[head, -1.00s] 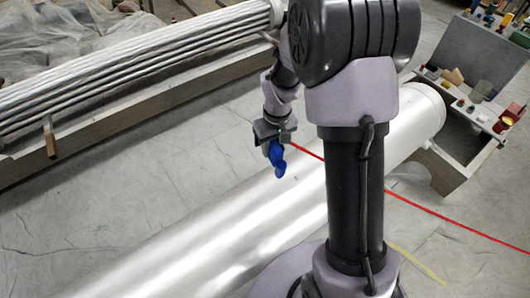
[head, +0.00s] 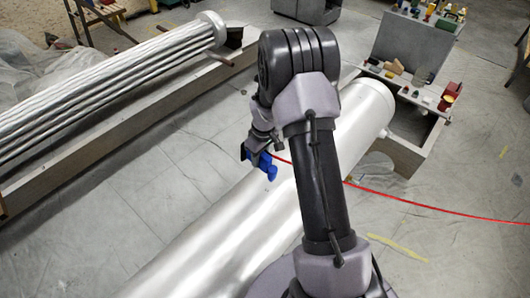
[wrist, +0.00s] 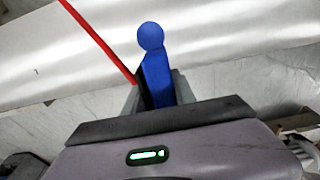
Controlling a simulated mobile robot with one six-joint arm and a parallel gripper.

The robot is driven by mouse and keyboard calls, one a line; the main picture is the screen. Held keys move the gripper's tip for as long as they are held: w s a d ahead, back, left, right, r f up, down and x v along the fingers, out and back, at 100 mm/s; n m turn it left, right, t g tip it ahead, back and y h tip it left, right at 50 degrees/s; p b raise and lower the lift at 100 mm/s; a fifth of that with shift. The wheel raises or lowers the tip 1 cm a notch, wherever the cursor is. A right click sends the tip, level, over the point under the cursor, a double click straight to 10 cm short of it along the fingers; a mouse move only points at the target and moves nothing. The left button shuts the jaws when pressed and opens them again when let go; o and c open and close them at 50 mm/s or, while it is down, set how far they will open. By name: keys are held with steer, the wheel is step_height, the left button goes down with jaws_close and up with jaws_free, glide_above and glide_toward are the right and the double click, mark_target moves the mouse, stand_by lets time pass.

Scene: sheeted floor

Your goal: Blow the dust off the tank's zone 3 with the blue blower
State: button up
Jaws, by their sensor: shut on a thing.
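The tank is a long silver cylinder (head: 215,235) lying diagonally across the floor in the head view; its surface also fills the upper part of the wrist view (wrist: 230,25). My gripper (head: 256,152) is shut on the blue blower (head: 267,166), whose round end points away from the jaws over the tank. The blower (wrist: 155,75) stands upright between the fingers in the wrist view. I cannot tell whether it touches the tank. No zone markings or dust can be made out on the tank. My arm hides part of the tank's middle.
A red hose (head: 440,209) runs from the blower across the tank to the right. A bundle of silver tubes (head: 110,85) lies on a long trough at the left. A grey bench (head: 405,50) with small items stands at the back right. Sheeted floor (head: 130,215) lies clear between.

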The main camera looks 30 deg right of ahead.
steer(key=s+a+b, duration=0.1)
steer(key=s+a, duration=0.2)
steer(key=a, duration=0.6)
steer(key=s+a+b, duration=0.1)
steer(key=s+a, duration=0.2)
steer(key=a, duration=0.6)
steer(key=shift+s, duration=0.3)
steer(key=shift+r, duration=0.1)
jaws_close()
steer(key=w+d, duration=0.3)
steer(key=d, duration=0.7)
steer(key=w+d, duration=0.4)
steer(key=d, duration=0.6)
steer(key=shift+w+d, duration=0.25)
jaws_free()
